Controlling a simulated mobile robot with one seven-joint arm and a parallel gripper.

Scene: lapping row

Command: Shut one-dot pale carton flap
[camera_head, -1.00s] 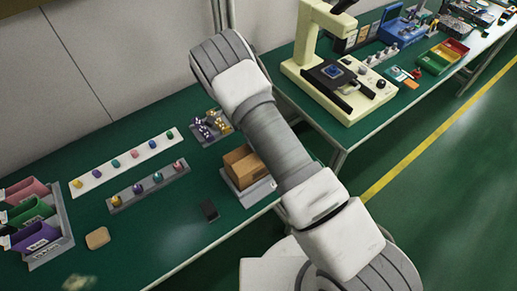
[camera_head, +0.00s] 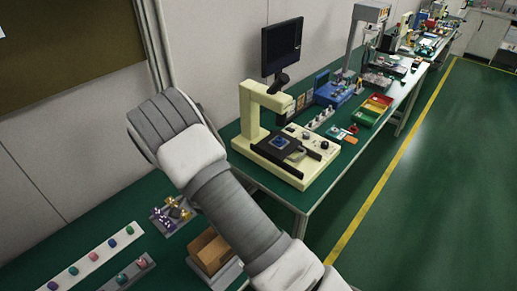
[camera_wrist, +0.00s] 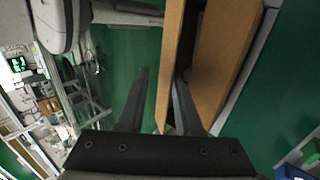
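A brown carton (camera_head: 207,252) sits on a grey base on the green table in the head view, partly hidden behind my arm. Its top looks open; I cannot make out any dots on it. In the wrist view, brown carton panels (camera_wrist: 228,55) run up the right of the picture with a dark gap between them. The narrower panel (camera_wrist: 170,50), perhaps a flap, passes between the fingers of my gripper (camera_wrist: 162,72). The fingers are apart; I cannot tell whether either touches the cardboard. My gripper is hidden in the head view.
A tray of small purple and yellow parts (camera_head: 160,221) lies behind the carton. Strips with coloured knobs (camera_head: 93,255) lie at the lower left. A cream microscope-like machine (camera_head: 290,165) stands on the adjoining bench. The green floor to the right is open.

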